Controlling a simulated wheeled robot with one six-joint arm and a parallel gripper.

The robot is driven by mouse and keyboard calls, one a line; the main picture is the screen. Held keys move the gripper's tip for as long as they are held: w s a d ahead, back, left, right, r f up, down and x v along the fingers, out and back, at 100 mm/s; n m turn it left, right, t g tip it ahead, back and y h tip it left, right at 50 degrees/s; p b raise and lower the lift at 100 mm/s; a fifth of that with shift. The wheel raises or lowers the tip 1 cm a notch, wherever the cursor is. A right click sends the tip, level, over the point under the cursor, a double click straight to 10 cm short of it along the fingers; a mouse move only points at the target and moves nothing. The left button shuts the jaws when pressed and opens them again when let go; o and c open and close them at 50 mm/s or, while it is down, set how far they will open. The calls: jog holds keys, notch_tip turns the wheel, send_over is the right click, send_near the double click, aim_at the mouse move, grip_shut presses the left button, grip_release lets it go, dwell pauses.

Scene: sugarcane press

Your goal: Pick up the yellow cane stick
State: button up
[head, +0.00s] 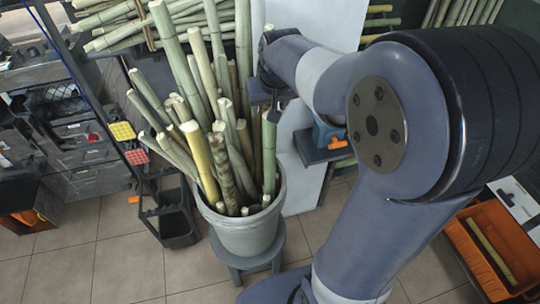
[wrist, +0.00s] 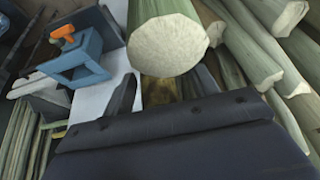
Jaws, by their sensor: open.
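The yellow cane stick (head: 199,158) stands tilted in a grey bucket (head: 249,235), among several green and mottled canes, its cut top free near the front left. My gripper (head: 270,98) is at the bucket's right side, beside the top of an upright green cane and to the right of the yellow stick, apart from it. In the wrist view my gripper (wrist: 165,90) is open. A pale green cane's cut end (wrist: 168,45) fills the space just beyond the fingers. I cannot make out the yellow stick in the wrist view.
The bucket rests on a grey stool (head: 250,262). Long canes lie on a rack (head: 110,22) behind. An orange crate (head: 505,250) with a yellowish piece stands at lower right. A blue device with an orange part (wrist: 78,55) shows in the wrist view. Tiled floor lies clear in front.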

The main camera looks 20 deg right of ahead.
jog(key=shift+c, duration=0.5)
grip_shut()
dwell(0.3)
